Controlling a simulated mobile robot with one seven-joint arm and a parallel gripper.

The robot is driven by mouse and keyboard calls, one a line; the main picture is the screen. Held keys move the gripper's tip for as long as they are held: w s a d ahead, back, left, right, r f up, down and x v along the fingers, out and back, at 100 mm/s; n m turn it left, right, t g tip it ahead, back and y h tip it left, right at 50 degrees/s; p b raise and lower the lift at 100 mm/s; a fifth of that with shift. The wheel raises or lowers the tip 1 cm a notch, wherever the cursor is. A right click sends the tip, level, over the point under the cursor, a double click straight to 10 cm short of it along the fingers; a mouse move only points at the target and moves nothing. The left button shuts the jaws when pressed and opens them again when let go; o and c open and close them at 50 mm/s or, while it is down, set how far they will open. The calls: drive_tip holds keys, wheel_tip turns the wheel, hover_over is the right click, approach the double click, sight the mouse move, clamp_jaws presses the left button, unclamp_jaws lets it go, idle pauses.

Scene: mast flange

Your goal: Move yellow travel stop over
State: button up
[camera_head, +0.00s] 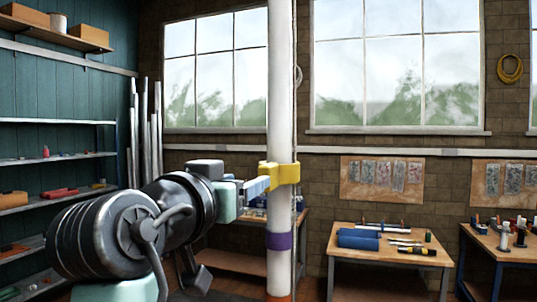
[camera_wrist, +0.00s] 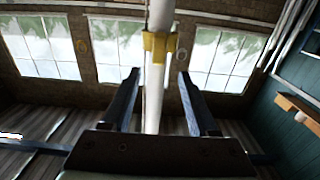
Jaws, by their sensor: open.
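The yellow travel stop (camera_head: 284,174) is a clamp-like collar around the white vertical mast (camera_head: 280,90), with a block sticking out to the left. My gripper (camera_head: 262,184) comes in from the left, its fingertips close to that block. In the wrist view, my gripper (camera_wrist: 158,74) is open, one finger on each side of the mast's line. The yellow stop (camera_wrist: 159,45) shows between and just beyond the fingertips, with gaps to both sides. I cannot tell whether a finger touches it in the head view.
A purple band (camera_head: 280,242) circles the mast below the stop. A thin cord (camera_head: 294,225) runs down along the mast's right side. Workbenches with tools (camera_head: 390,243) stand behind to the right. Shelves (camera_head: 60,122) line the left wall.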

sight(263, 173)
drive_tip(key=p+x, duration=0.3)
drive_tip(key=x, duration=0.2)
drive_tip(key=p+x, duration=0.4)
drive_tip(key=x, duration=0.2)
drive_tip(key=shift+s+d+r, duration=0.1)
drive_tip(key=shift+r, duration=0.1)
drive_tip(key=shift+w+d+f, duration=0.15)
drive_tip(key=shift+w+f, duration=0.05)
drive_tip(key=shift+w, duration=0.3)
drive_tip(key=shift+s, duration=0.1)
clamp_jaws()
idle(0.5)
